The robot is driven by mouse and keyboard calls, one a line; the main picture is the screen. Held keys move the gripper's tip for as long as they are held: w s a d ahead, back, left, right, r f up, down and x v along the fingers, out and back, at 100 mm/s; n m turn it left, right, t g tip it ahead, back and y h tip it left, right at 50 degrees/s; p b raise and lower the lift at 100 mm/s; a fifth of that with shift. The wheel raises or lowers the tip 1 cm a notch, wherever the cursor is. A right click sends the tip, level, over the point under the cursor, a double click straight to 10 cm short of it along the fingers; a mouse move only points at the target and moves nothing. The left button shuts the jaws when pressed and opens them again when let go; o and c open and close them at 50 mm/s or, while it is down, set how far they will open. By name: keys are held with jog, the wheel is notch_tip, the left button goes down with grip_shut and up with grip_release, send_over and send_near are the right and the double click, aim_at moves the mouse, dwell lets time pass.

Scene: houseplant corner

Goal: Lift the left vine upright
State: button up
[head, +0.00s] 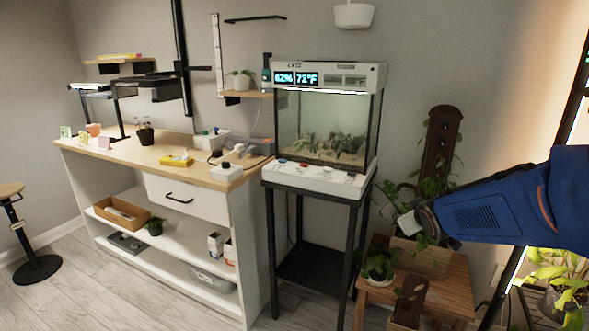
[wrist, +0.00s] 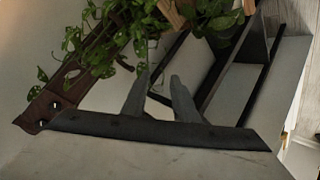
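A dark brown slotted trellis board (head: 440,145) stands up from a planter box (head: 430,260) on a wooden stool. Leafy green vine (head: 390,192) spreads left of the board and hangs around the box. In the wrist view, vine leaves (wrist: 100,68) lie across the board (wrist: 72,78) and hang near the fingertips. My gripper (head: 404,222) is in front of the plant, close to the left foliage. In the wrist view its two fingers (wrist: 158,76) are apart, with no stem clearly seen between them. Where the left vine's stem runs is hidden by leaves and my arm.
A terrarium (head: 325,125) on a black stand is left of the plant. A small potted plant (head: 378,265) and a lower brown board (head: 410,298) stand on or by the stool (head: 455,290). A leafy plant (head: 560,275) is at the far right.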

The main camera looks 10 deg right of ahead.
jog(key=s+a+m+g+y, duration=0.1)
jog(key=s+a+g, duration=0.1)
jog(key=s+a, duration=0.3)
jog(key=s+a+f+m+g+y, duration=0.1)
jog(key=s+a, duration=0.4)
jog(key=s, duration=0.9)
jog(key=s+a+f+m+g+y, duration=0.1)
jog(key=s+a+g, duration=0.2)
jog(key=s, duration=0.7)
jog(key=shift+a+f, duration=0.2)
jog(key=shift+a, duration=1.05)
